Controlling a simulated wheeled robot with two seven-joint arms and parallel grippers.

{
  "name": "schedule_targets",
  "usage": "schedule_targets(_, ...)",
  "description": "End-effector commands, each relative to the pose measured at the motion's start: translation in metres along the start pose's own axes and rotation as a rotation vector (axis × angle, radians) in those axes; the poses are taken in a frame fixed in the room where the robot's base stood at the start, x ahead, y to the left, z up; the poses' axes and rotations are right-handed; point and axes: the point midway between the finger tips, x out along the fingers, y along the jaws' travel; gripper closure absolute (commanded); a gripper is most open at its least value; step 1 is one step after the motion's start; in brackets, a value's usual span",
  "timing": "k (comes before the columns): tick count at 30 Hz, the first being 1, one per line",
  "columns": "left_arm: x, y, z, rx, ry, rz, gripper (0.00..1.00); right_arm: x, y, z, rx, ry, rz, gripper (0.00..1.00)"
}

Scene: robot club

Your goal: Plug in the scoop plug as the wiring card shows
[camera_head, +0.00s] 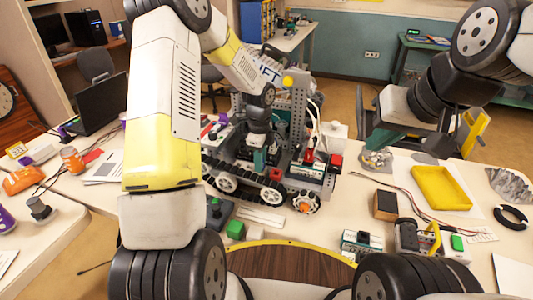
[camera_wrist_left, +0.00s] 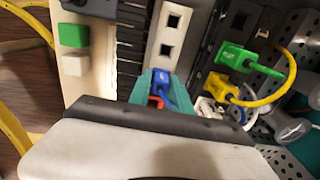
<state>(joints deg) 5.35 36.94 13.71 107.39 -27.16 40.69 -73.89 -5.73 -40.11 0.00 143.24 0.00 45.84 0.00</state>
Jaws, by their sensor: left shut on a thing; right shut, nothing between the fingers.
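My left gripper (camera_head: 259,158) reaches down into the tracked robot (camera_head: 232,180) on the table. In the left wrist view its teal fingers (camera_wrist_left: 163,88) are shut on a blue plug (camera_wrist_left: 165,80), with a red piece just beside it. A pale strip with square openings (camera_wrist_left: 168,48) lies just beyond the fingers. Whether the plug touches it I cannot tell. A green plug (camera_wrist_left: 238,58) and a yellow plug (camera_wrist_left: 219,86) with a yellow cable sit to the right. My right gripper (camera_head: 380,142) is shut and empty above the table's right side. I cannot make out a readable wiring card.
A yellow tray (camera_head: 440,187), a black-and-wood box (camera_head: 386,205) and a black ring (camera_head: 510,214) lie at the right. A green block (camera_head: 235,229) is in front of the tracked robot. A laptop (camera_head: 98,105) and papers (camera_head: 105,166) are at the left.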

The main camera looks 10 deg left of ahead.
Motion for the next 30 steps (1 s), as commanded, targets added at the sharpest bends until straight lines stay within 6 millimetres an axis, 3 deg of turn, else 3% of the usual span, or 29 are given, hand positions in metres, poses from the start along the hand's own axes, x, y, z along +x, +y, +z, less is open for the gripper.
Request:
schedule_targets(11, -0.002, 0.000, 0.000, 0.000, 0.000, -0.001, 1.00, 0.000, 0.000, 0.000, 0.000, 0.000, 0.000, 1.00)
schedule_targets(30, -0.027, 0.000, 0.000, -0.001, 0.000, -0.001, 1.00, 0.000, 0.000, 0.000, 0.000, 0.000, 0.000, 1.00)
